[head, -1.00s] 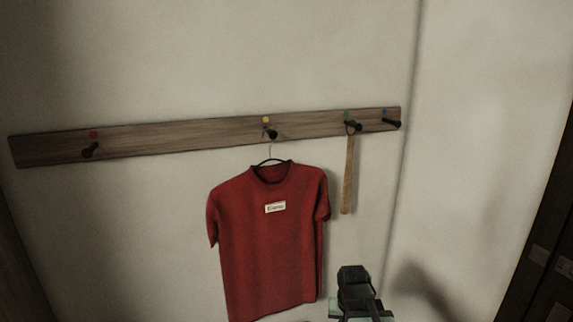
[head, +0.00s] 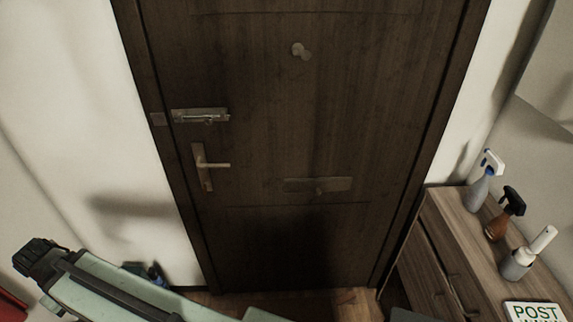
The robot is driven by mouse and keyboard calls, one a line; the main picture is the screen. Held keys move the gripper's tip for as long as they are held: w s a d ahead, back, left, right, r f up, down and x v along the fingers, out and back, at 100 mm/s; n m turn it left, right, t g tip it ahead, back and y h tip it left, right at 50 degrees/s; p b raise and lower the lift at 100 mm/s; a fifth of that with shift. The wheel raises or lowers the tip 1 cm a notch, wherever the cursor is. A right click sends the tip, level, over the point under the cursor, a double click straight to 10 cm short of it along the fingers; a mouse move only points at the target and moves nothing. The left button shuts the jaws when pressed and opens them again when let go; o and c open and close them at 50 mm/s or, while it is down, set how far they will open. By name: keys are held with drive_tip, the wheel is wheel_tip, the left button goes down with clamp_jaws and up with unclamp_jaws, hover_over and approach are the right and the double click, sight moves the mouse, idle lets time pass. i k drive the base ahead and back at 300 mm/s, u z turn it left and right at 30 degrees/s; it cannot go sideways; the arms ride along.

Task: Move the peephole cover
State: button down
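My gripper (head: 36,256) is at the lower left, at the end of my pale green arm, well away from the door and the cover. Its fingers are too dark and small to show whether they are open or shut.
The door has a sliding bolt (head: 200,115), a lever handle (head: 208,166) and a mail slot plate (head: 318,186). A wooden cabinet (head: 455,230) at right carries two spray bottles (head: 480,185), a white-handled brush in a holder (head: 518,262) and a POST sign (head: 533,312).

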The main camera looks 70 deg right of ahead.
sight(297, 49)
drive_tip(key=z, duration=2.3)
